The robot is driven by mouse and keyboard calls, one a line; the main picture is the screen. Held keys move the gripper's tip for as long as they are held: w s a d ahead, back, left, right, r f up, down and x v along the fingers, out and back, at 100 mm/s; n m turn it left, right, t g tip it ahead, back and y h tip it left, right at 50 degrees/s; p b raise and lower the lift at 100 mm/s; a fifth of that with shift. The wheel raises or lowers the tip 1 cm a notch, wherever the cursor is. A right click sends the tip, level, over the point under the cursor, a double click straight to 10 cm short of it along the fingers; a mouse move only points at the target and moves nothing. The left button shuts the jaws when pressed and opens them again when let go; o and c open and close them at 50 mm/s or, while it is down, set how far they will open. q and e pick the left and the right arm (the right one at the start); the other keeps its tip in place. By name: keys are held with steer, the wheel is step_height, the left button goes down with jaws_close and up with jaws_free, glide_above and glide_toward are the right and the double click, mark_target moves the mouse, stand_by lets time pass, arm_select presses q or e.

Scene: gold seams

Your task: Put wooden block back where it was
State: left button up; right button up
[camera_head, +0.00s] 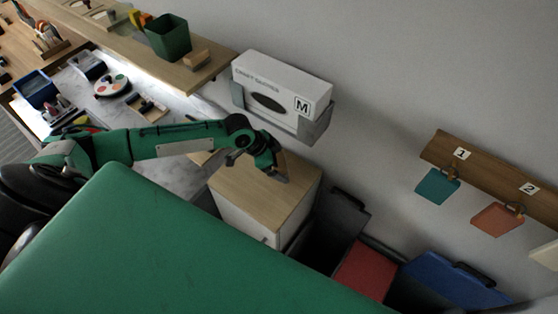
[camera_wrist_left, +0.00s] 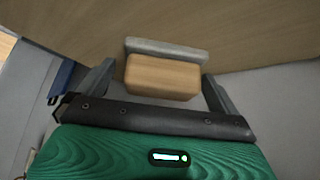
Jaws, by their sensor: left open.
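My left gripper (camera_head: 276,172) is low over the light wooden top of a small white cabinet (camera_head: 262,193). In the left wrist view its two fingers stand apart, one on each side of a small wooden block (camera_wrist_left: 162,77). A grey slab-like layer (camera_wrist_left: 165,48) shows along the block's far side. Small gaps show between the block and the fingers, so I see no grip. In the head view the gripper mostly hides that spot. Another small wooden block (camera_head: 197,59) lies on the wall shelf. My right gripper is not in view.
The wooden shelf (camera_head: 120,43) holds a green cup (camera_head: 168,37). A white box marked M (camera_head: 283,86) hangs in a wall holder just behind the cabinet. Dark, red and blue bins (camera_head: 455,282) stand to the right. A green panel (camera_head: 170,250) fills the foreground.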

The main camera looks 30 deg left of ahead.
arm_select(q)
steer(key=shift+a+r, duration=0.15)
steer(key=shift+r, duration=0.25)
steer(key=b+v, duration=0.2)
steer(key=v, duration=0.4)
steer(key=shift+s+r, duration=0.1)
steer(key=shift+r, duration=0.1)
steer(key=shift+a+r, duration=0.1)
steer(key=shift+r, duration=0.1)
